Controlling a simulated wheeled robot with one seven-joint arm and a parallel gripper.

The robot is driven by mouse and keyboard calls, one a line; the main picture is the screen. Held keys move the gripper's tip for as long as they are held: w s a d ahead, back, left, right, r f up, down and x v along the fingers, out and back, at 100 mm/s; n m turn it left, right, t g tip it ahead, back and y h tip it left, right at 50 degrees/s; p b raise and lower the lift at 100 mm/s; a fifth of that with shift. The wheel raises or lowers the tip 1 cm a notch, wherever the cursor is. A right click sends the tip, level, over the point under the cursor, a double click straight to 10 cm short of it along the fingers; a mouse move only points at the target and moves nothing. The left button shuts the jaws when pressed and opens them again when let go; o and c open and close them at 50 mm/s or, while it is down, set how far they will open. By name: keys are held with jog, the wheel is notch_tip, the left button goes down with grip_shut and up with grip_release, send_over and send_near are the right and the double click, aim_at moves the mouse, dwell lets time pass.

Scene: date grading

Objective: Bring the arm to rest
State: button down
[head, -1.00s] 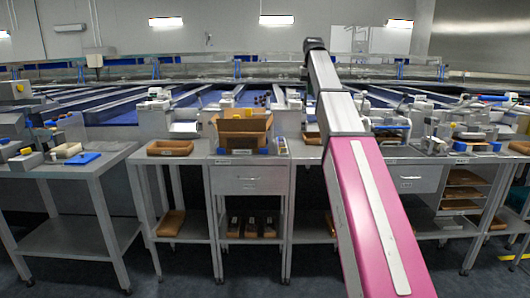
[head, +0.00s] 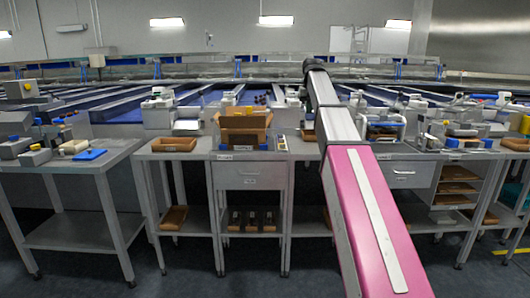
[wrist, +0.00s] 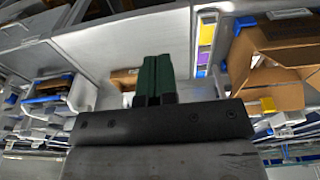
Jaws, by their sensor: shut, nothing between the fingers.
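My arm reaches forward from the lower right of the head view, with pink and grey links of mine rising to a dark end above the benches. My gripper (wrist: 154,95) shows in the wrist view as two dark green fingers side by side, shut with nothing held. In the head view the gripper itself is hidden behind the end of my arm.
An open cardboard box (head: 243,130) stands on the middle bench (head: 248,156); it also shows in the wrist view (wrist: 262,75). A brown tray (head: 174,144) lies left of it. A side table (head: 95,163) carries a blue item (head: 89,154). Open floor lies in front.

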jog(key=s+f, duration=0.4)
jog(key=f, duration=0.6)
jog(key=s+f, duration=0.4)
jog(key=f, duration=0.7)
jog(key=s+f, duration=0.3)
jog(key=f, duration=0.7)
jog(key=s+f+g, duration=0.1)
jog(key=s+f, duration=2)
jog(key=shift+s+f+g, duration=0.25)
jog(key=shift+f+g, duration=0.05)
jog(key=shift+f, duration=0.05)
